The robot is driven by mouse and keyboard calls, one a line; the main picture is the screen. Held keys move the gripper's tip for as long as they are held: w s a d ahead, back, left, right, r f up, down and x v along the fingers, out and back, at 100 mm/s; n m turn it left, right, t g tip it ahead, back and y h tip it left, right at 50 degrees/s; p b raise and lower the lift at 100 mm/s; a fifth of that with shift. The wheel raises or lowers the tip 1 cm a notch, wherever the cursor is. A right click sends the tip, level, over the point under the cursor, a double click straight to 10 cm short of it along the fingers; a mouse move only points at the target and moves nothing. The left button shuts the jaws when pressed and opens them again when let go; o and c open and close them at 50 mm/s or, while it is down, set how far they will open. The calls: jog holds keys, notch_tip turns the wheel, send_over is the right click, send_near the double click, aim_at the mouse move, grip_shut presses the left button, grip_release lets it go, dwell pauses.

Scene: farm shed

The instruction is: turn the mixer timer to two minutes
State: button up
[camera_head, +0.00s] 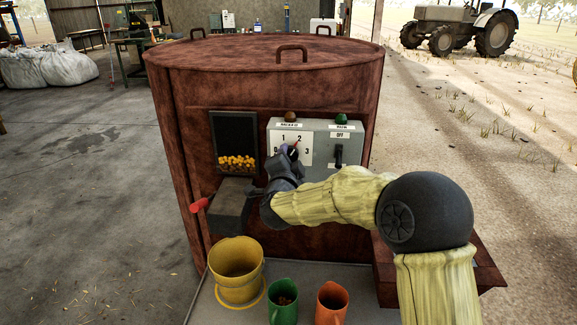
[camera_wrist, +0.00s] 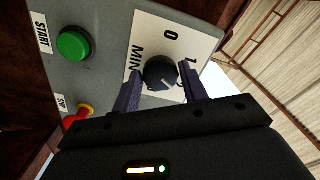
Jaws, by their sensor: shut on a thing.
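The mixer (camera_head: 280,90) is a large rusty-brown drum with a grey control panel on its front. The timer knob (camera_wrist: 160,73) is round and dark, on a white dial plate (camera_head: 278,150) marked 0, 1, 2, 3. In the wrist view its fingers lie on both sides of the knob, and my gripper (camera_wrist: 161,67) is shut on it. In the head view my gripper (camera_head: 288,160) covers most of the knob. A small red mark there seems to lean up and right, near the 2; the exact setting cannot be told.
A green start button (camera_wrist: 73,44) and a red stop button (camera_wrist: 78,115) sit near the knob. A switch (camera_head: 338,156) marked OFF is to the right. Below are a grey chute (camera_head: 232,205), a yellow bucket (camera_head: 236,262), a green cup (camera_head: 283,305) and an orange cup (camera_head: 331,303).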

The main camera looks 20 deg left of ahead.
jog(key=shift+f, duration=0.1)
dwell(0.3)
jog(key=o, duration=0.9)
jog(key=b+v, duration=0.2)
jog(key=v, duration=1.5)
jog(key=shift+s+d, duration=0.15)
